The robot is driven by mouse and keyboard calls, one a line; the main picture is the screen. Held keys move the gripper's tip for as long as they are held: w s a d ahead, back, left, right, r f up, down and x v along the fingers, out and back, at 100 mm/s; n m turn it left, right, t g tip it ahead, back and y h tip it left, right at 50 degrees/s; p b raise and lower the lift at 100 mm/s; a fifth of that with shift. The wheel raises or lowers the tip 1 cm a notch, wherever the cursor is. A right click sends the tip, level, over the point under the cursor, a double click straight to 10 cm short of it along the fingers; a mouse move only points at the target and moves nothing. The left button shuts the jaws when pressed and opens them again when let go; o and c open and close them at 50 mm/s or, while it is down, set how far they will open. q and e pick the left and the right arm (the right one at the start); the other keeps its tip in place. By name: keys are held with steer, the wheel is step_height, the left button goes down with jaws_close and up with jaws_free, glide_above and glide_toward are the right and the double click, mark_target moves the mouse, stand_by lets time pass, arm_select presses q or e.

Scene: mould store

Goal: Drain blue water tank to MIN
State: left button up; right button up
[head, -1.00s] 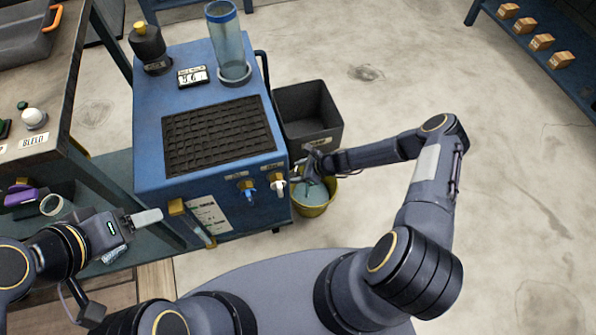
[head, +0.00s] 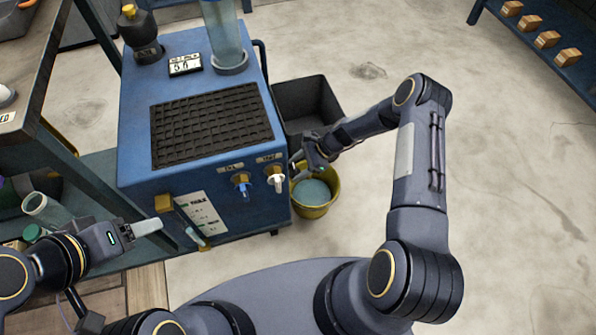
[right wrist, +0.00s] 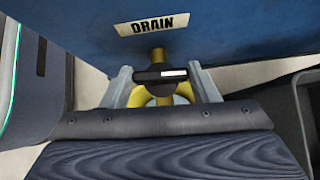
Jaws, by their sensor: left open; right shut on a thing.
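The blue water tank (head: 215,195) is a blue cabinet in the head view. Its front has a sight tube (head: 190,228) beside a white scale plate (head: 205,215) marked MAX; the water level is too small to read. In the right wrist view the drain valve has a black handle (right wrist: 152,76) with a white mark, lying crosswise below the DRAIN label (right wrist: 153,24). My right gripper (head: 300,164) is at the tank's right front corner, shut on this handle. A yellow bucket (head: 316,211) stands below with bluish water inside. My left gripper (head: 148,227) is open and empty, left of the sight tube.
A dark grey bin (head: 310,108) stands behind the bucket. A workbench (head: 40,80) is at left. The floor to the right is clear up to a shelf (head: 550,65).

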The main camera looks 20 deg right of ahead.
steer(key=shift+n+g+b, duration=0.4)
steer(key=o, duration=1)
steer(key=p+v, duration=0.2)
steer(key=v, duration=0.5)
steer(key=shift+w+d+r, duration=0.1)
steer(key=shift+d+r, duration=0.2)
